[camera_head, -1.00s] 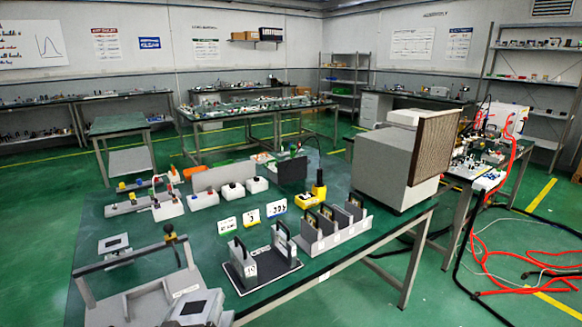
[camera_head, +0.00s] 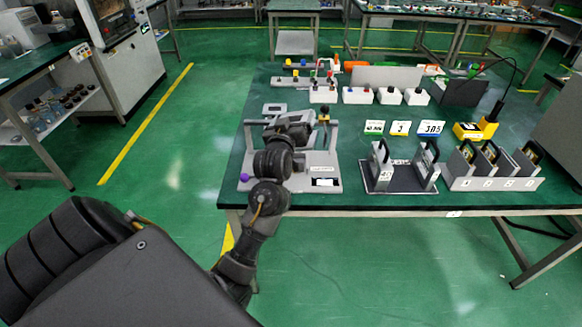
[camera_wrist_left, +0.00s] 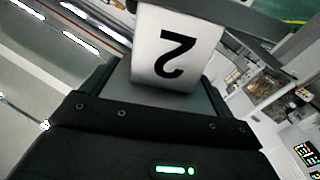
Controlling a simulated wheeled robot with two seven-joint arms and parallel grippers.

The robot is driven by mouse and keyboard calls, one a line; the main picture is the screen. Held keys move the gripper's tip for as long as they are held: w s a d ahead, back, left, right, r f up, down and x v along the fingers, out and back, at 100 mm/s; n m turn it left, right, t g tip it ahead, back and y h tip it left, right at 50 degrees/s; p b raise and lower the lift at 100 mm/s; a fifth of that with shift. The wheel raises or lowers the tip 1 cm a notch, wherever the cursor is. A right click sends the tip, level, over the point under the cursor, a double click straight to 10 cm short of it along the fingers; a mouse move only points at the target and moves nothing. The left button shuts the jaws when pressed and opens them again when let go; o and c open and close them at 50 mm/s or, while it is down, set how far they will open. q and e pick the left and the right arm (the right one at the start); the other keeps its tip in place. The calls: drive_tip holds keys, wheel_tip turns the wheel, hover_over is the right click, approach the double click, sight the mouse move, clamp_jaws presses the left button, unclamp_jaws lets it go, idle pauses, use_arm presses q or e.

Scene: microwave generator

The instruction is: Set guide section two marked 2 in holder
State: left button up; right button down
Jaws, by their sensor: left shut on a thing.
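My left gripper (camera_head: 292,128) reaches over the grey frame fixture at the left of the table. In the left wrist view it is shut on a white piece marked 2 (camera_wrist_left: 175,45), seen upside down. That piece is hidden behind my arm in the head view. A black-based stand (camera_head: 400,187) holds two grey upright pieces with black handles. To its right is a grey rack (camera_head: 490,184) with several upright panels. Which of these is the holder cannot be told for certain. My right gripper is not in view.
The grey frame fixture (camera_head: 328,172) lies under my left forearm, close to the gripper. Small number cards (camera_head: 400,128), a yellow block (camera_head: 467,131) and white boxes (camera_head: 358,95) stand further back. Bare green tabletop (camera_head: 350,150) lies between fixture and stand.

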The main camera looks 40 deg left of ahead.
use_arm(q)
drive_tip(key=shift+n+g+y, duration=0.3)
drive_tip(key=shift+n+y, duration=0.2)
drive_tip(key=shift+y, duration=0.2)
drive_tip(key=a+f, duration=0.2)
drive_tip(key=a, duration=0.1)
drive_tip(key=a+f, duration=0.1)
drive_tip(key=shift+w+a, duration=0.15)
drive_tip(key=shift+w, duration=0.15)
drive_tip(key=shift+f, duration=2.65)
wheel_tip(320, 180, down, 4)
drive_tip(key=shift+f+p, duration=0.2)
drive_tip(key=shift+p, duration=0.4)
drive_tip(key=o, duration=1.3)
drive_tip(key=shift+c, duration=0.2)
drive_tip(key=shift+f, duration=0.1)
